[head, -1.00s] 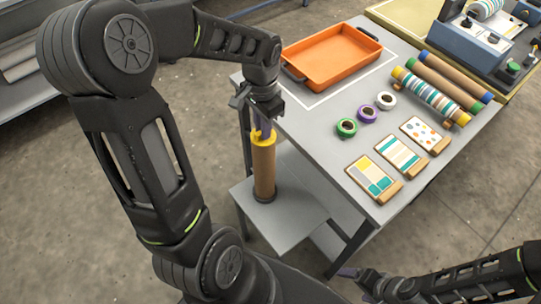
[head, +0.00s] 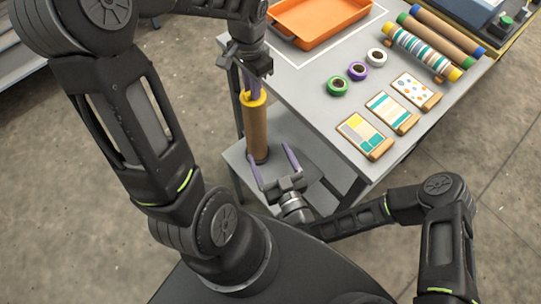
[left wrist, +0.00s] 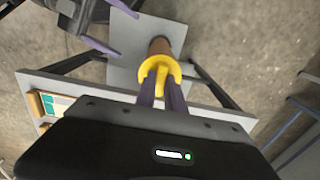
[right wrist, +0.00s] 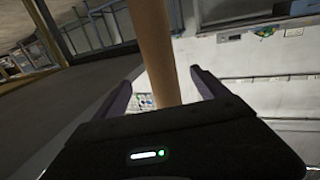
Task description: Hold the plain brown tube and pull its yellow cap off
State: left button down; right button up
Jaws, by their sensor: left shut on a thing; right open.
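The plain brown tube (head: 257,133) stands upright on the low grey platform (head: 298,198), with its yellow cap (head: 255,104) on the top end. My left gripper (head: 251,90) comes from above and is shut on the cap's raised middle part, seen between the fingers in the left wrist view (left wrist: 161,90). My right gripper (head: 268,152) is open, low at the tube's near side. In the right wrist view the tube (right wrist: 155,50) runs between the two fingers (right wrist: 160,80) as seen, with gaps on both sides. I cannot tell how deep it sits between them.
The grey table (head: 315,110) beside the platform holds an orange tray (head: 318,22), three tape rolls (head: 357,71), sample cards (head: 390,112) and patterned and brown tubes (head: 420,50). The table's edge is close to the right of the held tube.

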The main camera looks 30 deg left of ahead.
aim_at(255, 124)
dwell(0.3)
jog(key=x, duration=1.2)
jog(key=shift+c, duration=0.3)
jog(key=c, duration=1.5)
jog(key=o, duration=0.9)
jog(key=c, duration=0.7)
pick_arm(q)
jog(key=shift+r, duration=0.1)
jog(key=shift+r, duration=2.2)
